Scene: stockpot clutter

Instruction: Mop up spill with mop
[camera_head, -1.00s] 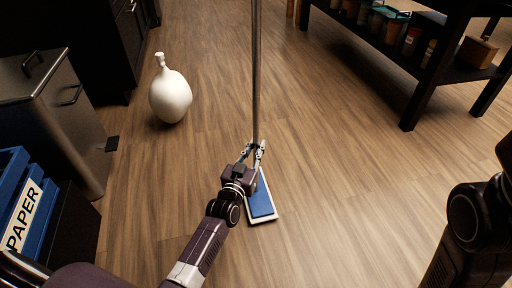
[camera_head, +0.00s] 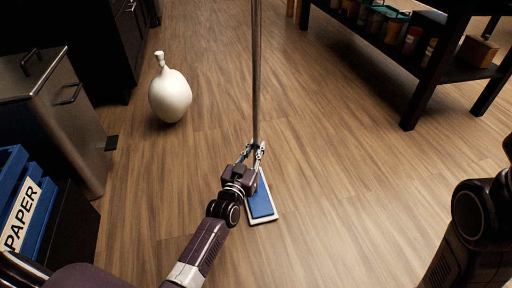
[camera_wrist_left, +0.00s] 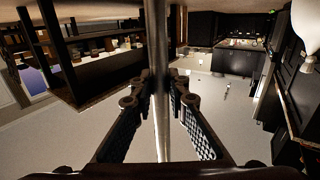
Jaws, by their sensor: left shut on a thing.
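The mop has a long metal pole (camera_head: 256,70) that stands nearly upright in the head view, and a flat blue and white head (camera_head: 261,200) on the wooden floor. My left gripper (camera_head: 255,149) is shut on the pole low down, above the mop head. In the left wrist view the pole (camera_wrist_left: 160,60) runs between the two fingers of the left gripper (camera_wrist_left: 161,115). My arm and gripper hide part of the mop head. No spill can be made out on the floor. My right arm shows at the right edge, but its gripper is not visible.
A white vase (camera_head: 170,94) stands on the floor left of the pole. A metal bin (camera_head: 62,110) and a blue bin marked PAPER (camera_head: 22,212) stand at the left. A dark shelf (camera_head: 412,110) with jars is at the upper right. The middle floor is clear.

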